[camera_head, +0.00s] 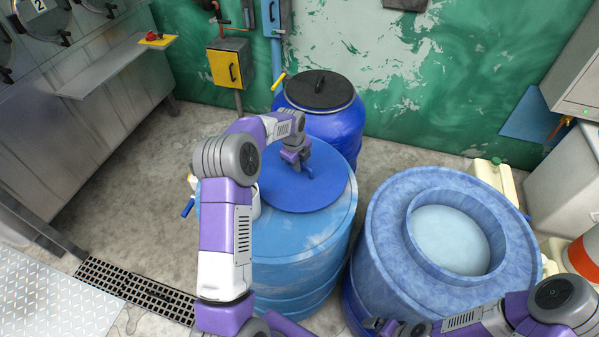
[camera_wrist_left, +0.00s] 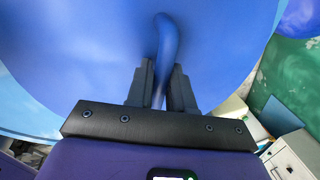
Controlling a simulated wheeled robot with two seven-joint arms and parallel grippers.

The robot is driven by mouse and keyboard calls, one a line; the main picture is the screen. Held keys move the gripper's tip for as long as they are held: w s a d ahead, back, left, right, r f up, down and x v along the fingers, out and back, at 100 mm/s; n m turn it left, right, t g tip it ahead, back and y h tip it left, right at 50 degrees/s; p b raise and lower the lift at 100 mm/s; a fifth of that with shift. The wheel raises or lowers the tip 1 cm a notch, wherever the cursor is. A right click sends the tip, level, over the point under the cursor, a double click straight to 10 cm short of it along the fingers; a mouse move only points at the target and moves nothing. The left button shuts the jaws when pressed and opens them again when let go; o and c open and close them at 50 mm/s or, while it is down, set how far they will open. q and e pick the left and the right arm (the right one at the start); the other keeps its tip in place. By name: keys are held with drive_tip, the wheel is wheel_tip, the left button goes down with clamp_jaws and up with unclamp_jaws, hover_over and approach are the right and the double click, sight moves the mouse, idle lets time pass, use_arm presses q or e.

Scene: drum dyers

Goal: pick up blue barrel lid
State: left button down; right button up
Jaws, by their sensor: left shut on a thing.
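The blue barrel lid (camera_head: 325,186) lies on top of the light blue barrel (camera_head: 300,256) in the head view. My left gripper (camera_head: 303,168) is over the lid and shut on its handle. In the left wrist view the blue lid (camera_wrist_left: 80,50) fills most of the picture, and its curved handle (camera_wrist_left: 163,45) runs down between the two dark fingers of the left gripper (camera_wrist_left: 160,85). I cannot tell whether the lid is lifted off the barrel. My right gripper (camera_head: 388,327) is low at the bottom of the head view, in front of the open barrel; its fingers are too small to judge.
An open blue barrel (camera_head: 385,235) with pale contents stands to the right. A darker blue barrel with a black lid (camera_head: 320,90) stands behind. Pale jerrycans (camera_head: 492,178) and an orange-white object (camera_head: 582,258) are at the right. A floor grate (camera_head: 135,289) lies at left.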

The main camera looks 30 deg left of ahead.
use_arm(q)
drive_tip(key=shift+r, duration=0.1)
wheel_tip(320, 180, up, 23)
drive_tip(key=p, duration=0.8)
idle(0.5)
